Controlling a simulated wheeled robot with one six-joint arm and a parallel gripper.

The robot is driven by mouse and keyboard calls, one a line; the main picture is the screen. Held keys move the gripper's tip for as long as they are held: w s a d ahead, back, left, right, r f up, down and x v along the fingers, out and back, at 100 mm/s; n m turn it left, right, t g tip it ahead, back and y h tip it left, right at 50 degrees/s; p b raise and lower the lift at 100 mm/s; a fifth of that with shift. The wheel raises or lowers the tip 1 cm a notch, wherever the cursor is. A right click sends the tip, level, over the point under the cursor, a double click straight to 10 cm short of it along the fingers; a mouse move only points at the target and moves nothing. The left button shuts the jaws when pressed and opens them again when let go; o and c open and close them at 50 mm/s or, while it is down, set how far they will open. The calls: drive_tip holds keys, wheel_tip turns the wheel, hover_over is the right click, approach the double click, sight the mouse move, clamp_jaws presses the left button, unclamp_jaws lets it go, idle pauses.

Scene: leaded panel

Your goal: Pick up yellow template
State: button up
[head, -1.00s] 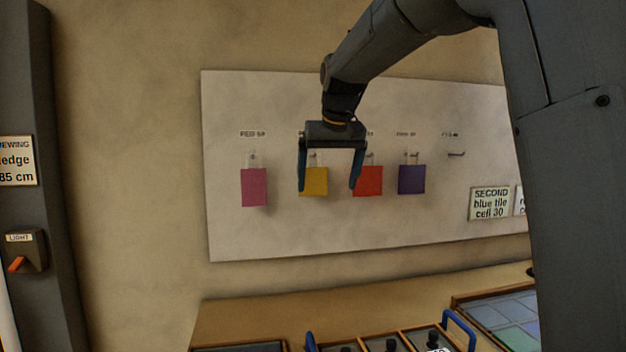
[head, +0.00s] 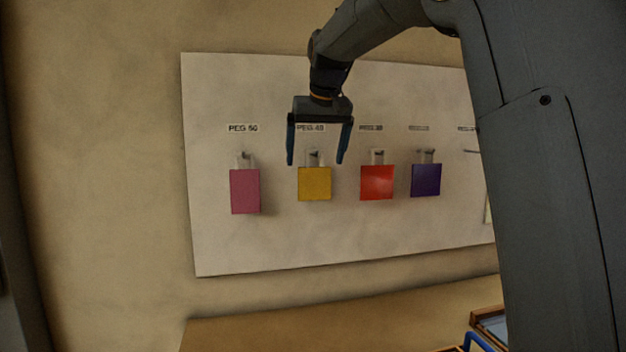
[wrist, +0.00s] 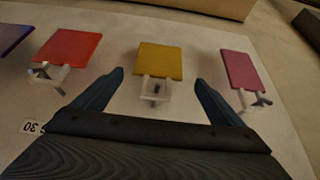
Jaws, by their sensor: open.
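The yellow template (head: 314,184) hangs from a peg on the white board, under a label that reads PEG 45 or similar. In the wrist view the yellow template (wrist: 160,61) lies ahead, centred between my fingers, with its pale hanger and peg nearest me. My gripper (head: 317,162) is open and empty. In the head view its fingers hang down on either side of the yellow template's hanger, with the tips a little above the coloured square. The fingers also show in the wrist view (wrist: 158,78), apart from the template.
A pink template (head: 245,191) hangs to the left. A red template (head: 377,182) and a purple template (head: 426,180) hang to the right. The white board (head: 300,240) is bare below them. A wooden ledge (head: 330,315) runs beneath, with a blue-handled tray (head: 480,341) at lower right.

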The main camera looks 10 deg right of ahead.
sight(315, 169)
drive_tip(key=shift+d+p+x, duration=0.2)
drive_tip(key=shift+p+x, duration=0.9)
drive_tip(key=shift+x, duration=1.7)
drive_tip(key=c, duration=1.1)
drive_tip(key=shift+c, duration=0.2)
drive_tip(key=shift+r, duration=0.15)
